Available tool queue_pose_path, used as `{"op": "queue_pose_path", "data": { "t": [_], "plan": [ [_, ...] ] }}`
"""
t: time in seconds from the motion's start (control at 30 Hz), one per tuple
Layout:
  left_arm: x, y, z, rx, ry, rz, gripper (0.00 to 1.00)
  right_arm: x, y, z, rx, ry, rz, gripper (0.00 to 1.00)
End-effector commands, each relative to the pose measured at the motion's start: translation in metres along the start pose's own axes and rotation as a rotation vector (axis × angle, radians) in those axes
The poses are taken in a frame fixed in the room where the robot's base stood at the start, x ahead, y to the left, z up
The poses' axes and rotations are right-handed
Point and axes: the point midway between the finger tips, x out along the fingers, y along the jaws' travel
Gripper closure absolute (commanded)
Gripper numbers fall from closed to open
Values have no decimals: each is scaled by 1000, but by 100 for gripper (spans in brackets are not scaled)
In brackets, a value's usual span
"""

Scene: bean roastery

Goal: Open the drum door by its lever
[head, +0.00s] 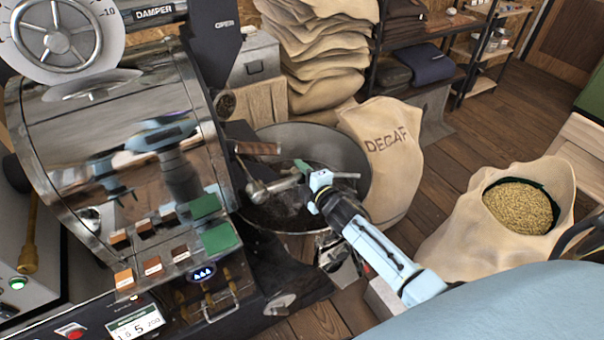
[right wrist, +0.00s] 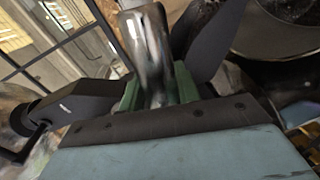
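The roaster's shiny drum housing (head: 110,130) fills the left of the head view. The metal lever (head: 262,191), with a round knob at its left end, sticks out from the roaster's front over the round cooling bin. My right gripper (head: 303,172) is at the lever's right part. In the right wrist view the chrome lever (right wrist: 150,50) stands between the green finger pads of my right gripper (right wrist: 158,92), which look closed against its sides. The drum door itself is not clear behind the lever and shadow. My left gripper is not in view.
The cooling bin (head: 352,148) lies below the lever. A wooden-handled part (head: 257,148) sticks out just above it. A DECAF sack (head: 392,150) stands behind my right arm, and an open sack of beans (head: 470,235) is at right. Wooden floor (head: 450,150) shows between them.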

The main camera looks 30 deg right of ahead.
Motion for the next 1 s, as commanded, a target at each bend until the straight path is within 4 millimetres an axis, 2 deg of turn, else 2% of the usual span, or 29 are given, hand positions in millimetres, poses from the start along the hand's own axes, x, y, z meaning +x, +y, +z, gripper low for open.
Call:
{"op": "queue_pose_path", "data": {
  "t": [0.03,0.13,0.4,0.57,0.67,1.0],
  "plan": [
    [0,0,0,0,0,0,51,0,2,0,0,0,3,61],
    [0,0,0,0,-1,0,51,0,1,0,2,0,2,50],
    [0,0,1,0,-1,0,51,0,0,0,5,0,0,50],
    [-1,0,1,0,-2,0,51,-11,-1,0,6,-1,-1,50],
    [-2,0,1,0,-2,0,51,-26,-1,0,5,-1,-3,50],
    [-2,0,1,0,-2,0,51,-96,-1,0,5,0,-2,50]
  ]
}}
